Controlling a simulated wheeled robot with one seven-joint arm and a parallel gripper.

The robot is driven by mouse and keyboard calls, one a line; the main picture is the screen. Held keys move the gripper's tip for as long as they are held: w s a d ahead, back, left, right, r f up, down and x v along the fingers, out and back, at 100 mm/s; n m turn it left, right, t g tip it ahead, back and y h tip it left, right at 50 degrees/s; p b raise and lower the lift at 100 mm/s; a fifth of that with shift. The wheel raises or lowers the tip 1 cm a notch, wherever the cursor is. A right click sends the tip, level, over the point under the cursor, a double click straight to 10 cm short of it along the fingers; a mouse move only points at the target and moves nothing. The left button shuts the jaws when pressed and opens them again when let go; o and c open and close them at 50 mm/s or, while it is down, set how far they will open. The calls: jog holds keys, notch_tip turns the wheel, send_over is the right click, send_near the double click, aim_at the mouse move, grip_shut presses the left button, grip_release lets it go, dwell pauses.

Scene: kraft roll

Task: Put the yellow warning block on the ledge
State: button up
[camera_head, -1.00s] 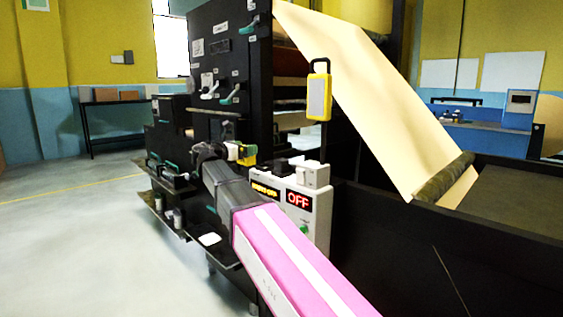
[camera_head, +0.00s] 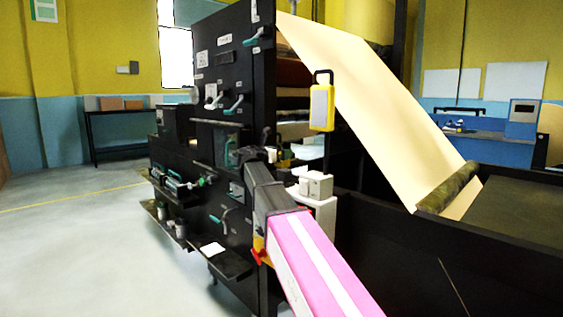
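My gripper (camera_head: 268,152) is at the far end of my arm, in front of the black machine's side panel. It is dark against dark, and its fingers cannot be made out. A small pale and yellowish patch shows just right of it; I cannot tell whether this is the yellow warning block or whether it is held. A yellow and red piece (camera_head: 259,244) shows at the panel's edge, partly behind my arm. Several black ledges stick out from the machine's left side, among them a low one (camera_head: 232,268) bearing a white sheet and an upper one (camera_head: 182,188) bearing small green-marked parts.
A yellow-framed lamp (camera_head: 321,107) hangs right of the panel. A grey-white control box (camera_head: 317,187) stands behind my arm, its front mostly hidden. A cream paper web (camera_head: 375,110) slopes down to a roll (camera_head: 447,187). Open floor (camera_head: 80,240) lies at left.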

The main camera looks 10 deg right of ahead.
jog(key=shift+w+d+f, duration=0.15)
jog(key=shift+d+f, duration=0.05)
jog(key=shift+f, duration=0.7)
jog(key=shift+w+d+f, duration=0.1)
jog(key=shift+d+f, duration=0.05)
jog(key=shift+f, duration=0.7)
jog(key=shift+f, duration=0.1)
jog(key=o, duration=0.7)
jog(key=shift+s+a, duration=0.15)
jog(key=shift+a, duration=0.05)
jog(key=v, duration=1.1)
jog(key=shift+s+a, duration=0.15)
jog(key=shift+a, duration=0.05)
